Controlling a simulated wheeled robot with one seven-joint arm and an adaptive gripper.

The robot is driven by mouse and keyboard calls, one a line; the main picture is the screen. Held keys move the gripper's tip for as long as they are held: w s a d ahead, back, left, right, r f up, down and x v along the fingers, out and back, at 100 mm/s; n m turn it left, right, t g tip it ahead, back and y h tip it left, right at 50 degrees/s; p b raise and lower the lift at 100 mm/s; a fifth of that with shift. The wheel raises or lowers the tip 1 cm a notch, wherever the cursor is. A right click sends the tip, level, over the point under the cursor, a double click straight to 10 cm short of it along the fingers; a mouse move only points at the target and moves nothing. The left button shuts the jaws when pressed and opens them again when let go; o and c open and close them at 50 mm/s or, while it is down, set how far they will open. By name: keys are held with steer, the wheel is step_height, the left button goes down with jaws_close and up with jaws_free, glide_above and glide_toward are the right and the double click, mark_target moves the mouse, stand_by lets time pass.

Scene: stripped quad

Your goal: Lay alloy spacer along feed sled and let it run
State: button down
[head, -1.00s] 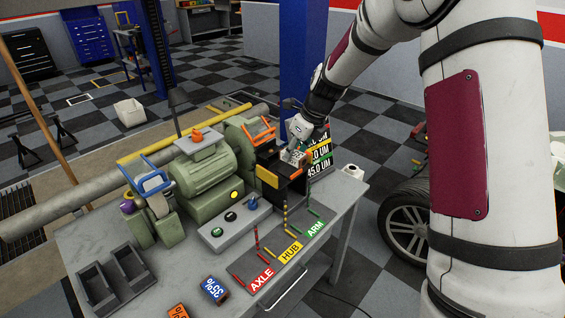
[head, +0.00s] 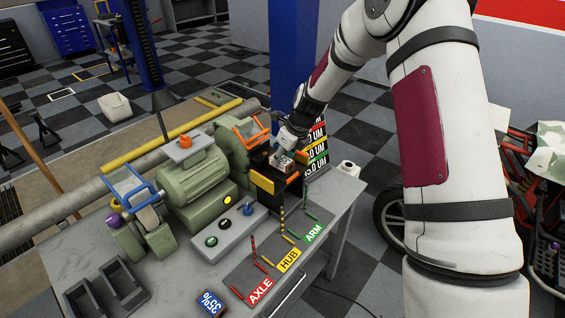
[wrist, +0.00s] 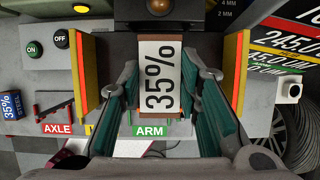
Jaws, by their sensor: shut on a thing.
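My gripper (wrist: 162,84) is shut on a block with a white "35%" label (wrist: 160,72), taken to be the alloy spacer. It holds the block from both sides between the two yellow-and-red side plates of the green machine. In the head view my gripper (head: 287,146) and the block (head: 283,163) are at the machine's right end.
The green machine (head: 193,185) fills the bench's back. A control box with buttons (head: 225,232) stands in front. Coloured upright rods rise from the AXLE, HUB and ARM board (head: 272,262). A blue-labelled "35%" block (head: 210,302) and grey trays (head: 108,290) are at the front.

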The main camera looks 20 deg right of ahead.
steer(key=shift+f, duration=1.2)
steer(key=shift+f, duration=0.15)
steer(key=c, duration=1.2)
jaws_free()
